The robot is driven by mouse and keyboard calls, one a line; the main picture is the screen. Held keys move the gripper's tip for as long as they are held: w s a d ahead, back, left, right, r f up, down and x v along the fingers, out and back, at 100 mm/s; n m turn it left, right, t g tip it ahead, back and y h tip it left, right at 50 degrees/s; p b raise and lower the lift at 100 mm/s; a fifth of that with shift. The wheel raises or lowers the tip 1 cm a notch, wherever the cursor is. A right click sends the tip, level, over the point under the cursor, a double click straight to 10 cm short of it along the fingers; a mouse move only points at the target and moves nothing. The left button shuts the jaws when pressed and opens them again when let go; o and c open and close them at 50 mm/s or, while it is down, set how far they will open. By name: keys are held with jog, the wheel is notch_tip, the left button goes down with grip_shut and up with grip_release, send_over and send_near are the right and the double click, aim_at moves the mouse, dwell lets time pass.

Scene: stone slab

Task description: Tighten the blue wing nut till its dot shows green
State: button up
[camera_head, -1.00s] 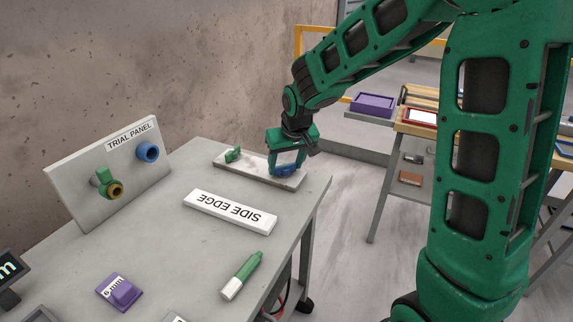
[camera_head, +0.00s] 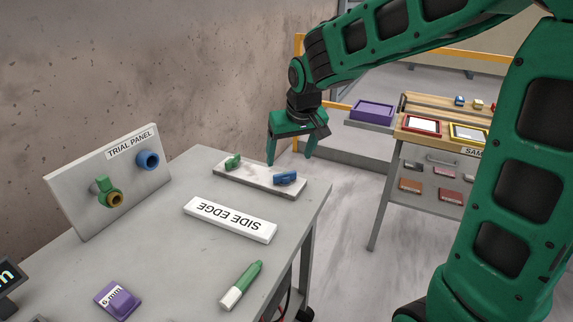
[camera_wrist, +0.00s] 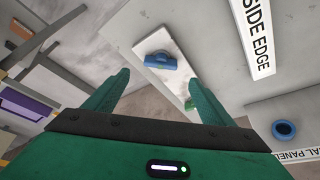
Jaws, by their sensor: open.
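The blue wing nut (camera_head: 285,178) sits at the right end of a white plate (camera_head: 255,178) near the table's far right edge. It also shows in the wrist view (camera_wrist: 160,61) near the end of the plate. No coloured dot can be made out on it. A green wing nut (camera_head: 232,162) sits at the plate's left end; in the wrist view only a bit of green (camera_wrist: 190,104) shows beside a finger. My gripper (camera_head: 289,162) is open and empty, raised above and behind the plate, apart from the blue wing nut.
A "SIDE EDGE" sign (camera_head: 230,219) lies in front of the plate. The trial panel (camera_head: 80,188) stands at the left with a blue ring and a green-and-brass fitting. A green marker (camera_head: 241,285) and a purple 6 mm block (camera_head: 118,300) lie nearer. A second bench (camera_head: 440,128) stands right.

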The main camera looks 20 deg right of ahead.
jog(key=shift+v, duration=1)
jog(key=s+d+f+m+g+h, duration=0.15)
jog(key=s+d+m, duration=0.25)
jog(key=s+d, duration=1.05)
jog(key=s+d+f+m+g, duration=0.1)
jog(key=s, duration=0.8)
jog(key=s+d+f+m+g+y, duration=0.1)
jog(key=s+d+f+g, duration=0.1)
jog(key=s, duration=0.7)
jog(key=shift+f+m, duration=0.2)
jog(key=shift+m, duration=0.2)
jog(key=shift+d+y, duration=0.15)
jog(key=shift+y, duration=0.1)
